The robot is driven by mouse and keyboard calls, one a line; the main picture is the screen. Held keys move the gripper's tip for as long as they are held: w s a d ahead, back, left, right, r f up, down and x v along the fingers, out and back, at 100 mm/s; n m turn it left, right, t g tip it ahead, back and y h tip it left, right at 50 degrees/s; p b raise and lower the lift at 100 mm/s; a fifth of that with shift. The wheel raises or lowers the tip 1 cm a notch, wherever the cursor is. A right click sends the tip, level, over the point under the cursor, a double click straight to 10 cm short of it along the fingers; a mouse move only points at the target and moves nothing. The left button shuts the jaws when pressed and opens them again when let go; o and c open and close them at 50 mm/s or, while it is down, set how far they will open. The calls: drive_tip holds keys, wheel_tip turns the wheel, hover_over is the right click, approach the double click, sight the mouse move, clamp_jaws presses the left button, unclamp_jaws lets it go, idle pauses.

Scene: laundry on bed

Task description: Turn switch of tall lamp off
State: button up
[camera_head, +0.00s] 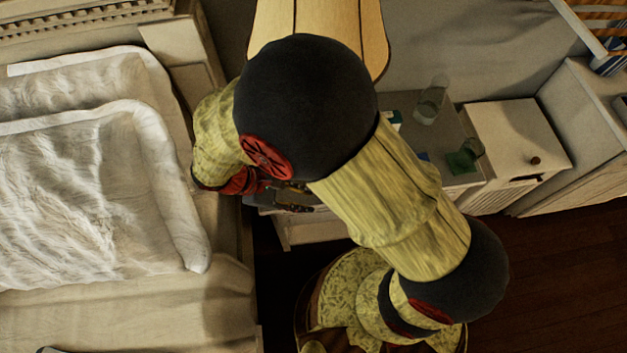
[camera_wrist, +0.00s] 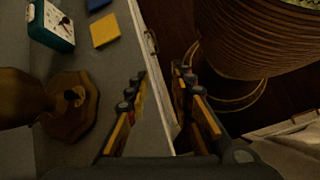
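A tall lamp shows its cream shade (camera_head: 390,40) at the top of the head view. My arm's dark joint covers part of it. In the wrist view, a brown lamp base (camera_wrist: 60,118) stands on the grey tabletop at the left, with a small dark knob (camera_wrist: 72,96) on it. My gripper (camera_wrist: 160,78) is open and empty, with a gap between its fingers. It is to the right of the base and apart from the knob, over the tabletop's edge. In the head view, my gripper (camera_head: 292,195) is partly hidden by my arm.
A teal-and-white clock (camera_wrist: 52,27), a yellow item (camera_wrist: 105,31) and a blue item (camera_wrist: 97,4) lie on the nightstand. A clear glass (camera_head: 431,102) and a green cup (camera_head: 465,157) stand on its right part. The bed (camera_head: 100,310) is left. A ribbed basket (camera_wrist: 255,35) stands beyond the edge.

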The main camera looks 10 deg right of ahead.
drive_tip(key=d+r+m+y, duration=0.3)
drive_tip(key=r+m+y, duration=0.2)
drive_tip(key=r, duration=0.4)
drive_tip(key=shift+s+r+b, duration=0.2)
drive_tip(key=shift+r+b, duration=0.1)
drive_tip(key=shift+r, duration=0.05)
